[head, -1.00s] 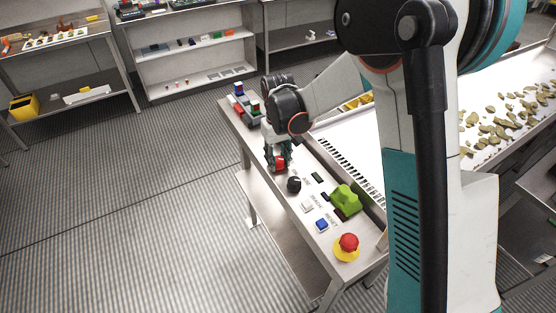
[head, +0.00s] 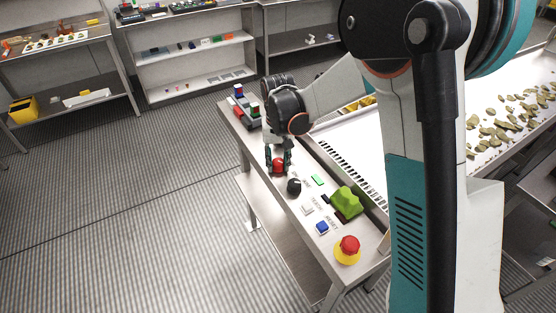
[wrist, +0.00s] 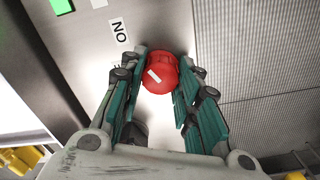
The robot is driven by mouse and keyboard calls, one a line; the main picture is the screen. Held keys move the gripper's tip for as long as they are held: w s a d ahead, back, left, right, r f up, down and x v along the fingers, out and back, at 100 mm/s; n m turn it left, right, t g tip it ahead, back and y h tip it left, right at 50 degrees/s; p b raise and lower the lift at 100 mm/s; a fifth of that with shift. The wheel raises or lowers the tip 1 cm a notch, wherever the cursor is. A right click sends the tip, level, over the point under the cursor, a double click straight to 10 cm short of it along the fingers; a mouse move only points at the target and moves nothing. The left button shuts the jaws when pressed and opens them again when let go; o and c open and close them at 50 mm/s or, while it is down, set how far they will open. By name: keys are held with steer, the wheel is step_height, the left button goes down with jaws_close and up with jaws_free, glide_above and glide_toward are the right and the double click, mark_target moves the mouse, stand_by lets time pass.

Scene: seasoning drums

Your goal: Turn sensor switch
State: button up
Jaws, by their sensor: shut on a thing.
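The red round switch knob (head: 278,166) sits on the metal control panel (head: 290,214), toward its far end. In the wrist view the red knob (wrist: 161,74) shows a short white mark, tilted, and a label reading ON stands beside it. My gripper (head: 279,160) points down over the panel with its fingers shut on the red knob, one on each side. In the wrist view the gripper (wrist: 165,62) has green-padded fingers flanking the knob. A green indicator (head: 317,180) is lit near the knob.
A black knob (head: 294,186), a white button (head: 308,210), a blue button (head: 322,228) and a red emergency stop (head: 348,246) line the panel. Colored blocks (head: 240,98) are at the far end. Open floor lies left.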

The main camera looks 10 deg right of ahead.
mark_target(278, 161)
steer(key=o, duration=1.1)
steer(key=shift+c, duration=0.2)
steer(key=shift+r, duration=0.1)
step_height(278, 161, up, 12)
